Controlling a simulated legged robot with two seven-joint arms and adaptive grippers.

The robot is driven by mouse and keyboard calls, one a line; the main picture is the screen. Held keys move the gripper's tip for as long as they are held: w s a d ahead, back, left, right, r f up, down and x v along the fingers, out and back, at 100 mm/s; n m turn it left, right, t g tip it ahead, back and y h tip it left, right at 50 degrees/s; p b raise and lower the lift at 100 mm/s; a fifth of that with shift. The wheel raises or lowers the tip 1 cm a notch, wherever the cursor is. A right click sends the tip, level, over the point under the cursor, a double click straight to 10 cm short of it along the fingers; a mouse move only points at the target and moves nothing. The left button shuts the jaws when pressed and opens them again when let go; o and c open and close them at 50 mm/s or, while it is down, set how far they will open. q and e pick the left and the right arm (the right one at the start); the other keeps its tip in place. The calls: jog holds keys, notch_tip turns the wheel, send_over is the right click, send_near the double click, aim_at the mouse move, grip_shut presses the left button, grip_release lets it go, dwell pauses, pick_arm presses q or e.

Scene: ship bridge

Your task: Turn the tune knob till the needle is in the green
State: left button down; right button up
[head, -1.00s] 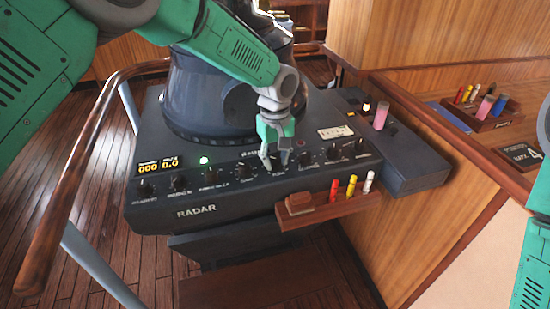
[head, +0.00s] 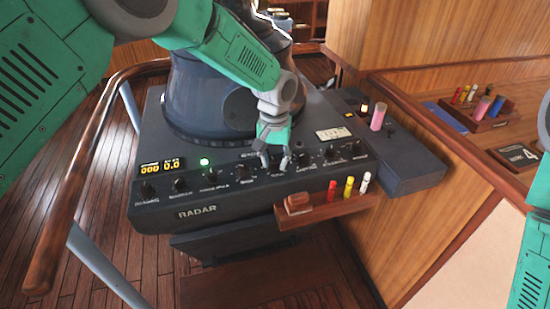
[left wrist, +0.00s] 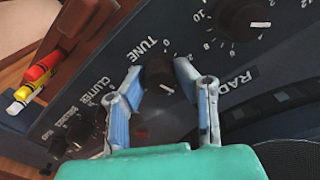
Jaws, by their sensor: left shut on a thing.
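The tune knob (left wrist: 158,73) is a black round knob with a white pointer line on the sloping front panel of the radar console (head: 230,208). The word TUNE is printed beside it in the left wrist view. My left gripper (head: 275,160) has come down on it from above, with one finger on each side of the knob; the fingers also show in the left wrist view (left wrist: 160,75). A pale meter (head: 333,134) sits on the console top to the right; its needle and green zone are too small to read. My right gripper is out of view; only its green arm shows at the right edge.
Other black knobs, such as the clutter knob (left wrist: 111,99), line the panel close by. A lit display (head: 162,168) and green lamp (head: 204,162) are at left. A wooden rack (head: 325,206) with red, yellow and white markers juts out below. A wooden handrail (head: 85,165) curves at left.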

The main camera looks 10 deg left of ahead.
pick_arm(q)
jog(key=m, duration=0.3)
jog(key=shift+w+r+m+p, duration=0.2)
jog(key=shift+m+p, duration=0.1)
jog(key=shift+m, duration=0.1)
jog(key=m, duration=0.3)
jog(key=shift+m, duration=0.3)
jog(key=m+p, duration=0.1)
jog(key=m, duration=0.5)
jog(key=shift+w+m, duration=0.1)
jog(key=shift+m, duration=0.2)
jog(key=c, duration=1.3)
grip_release()
jog(key=shift+o, duration=0.2)
jog(key=shift+f, duration=0.15)
